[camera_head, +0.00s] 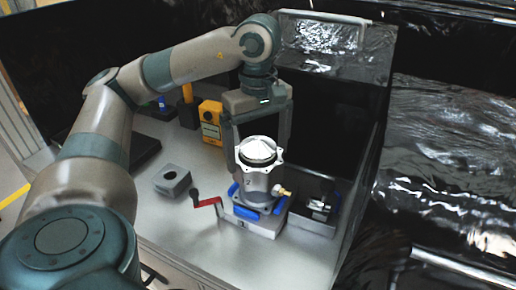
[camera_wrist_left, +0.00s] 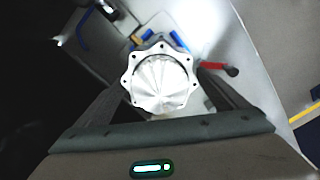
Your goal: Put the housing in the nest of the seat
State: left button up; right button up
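The housing (camera_head: 260,176) is a silver machined part with a scalloped flange and a domed top. It stands upright at the seat (camera_head: 262,226), a grey block with blue pads and a red-handled lever (camera_head: 207,202). My left gripper (camera_head: 259,160) points straight down over it, one finger on each side. In the left wrist view the flange (camera_wrist_left: 160,78) lies between the fingers and hides their tips; they look closed on the body below it. Whether the housing's base rests fully in the nest is hidden by the blue pads. My right gripper is not in view.
A grey block with a round hole (camera_head: 172,180) lies left of the seat. A yellow device (camera_head: 211,122) stands behind. A dark open bin with metal parts (camera_head: 319,206) is close on the right. The bench front (camera_head: 215,255) is clear.

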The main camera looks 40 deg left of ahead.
pick_arm(q)
jog(key=shift+o, duration=0.3)
jog(key=shift+r, duration=0.2)
jog(key=shift+r, duration=0.2)
notch_tip(320, 180, up, 10)
jog(key=shift+f+p, duration=0.25)
jog(key=shift+p, duration=0.25)
jog(key=shift+r, duration=1)
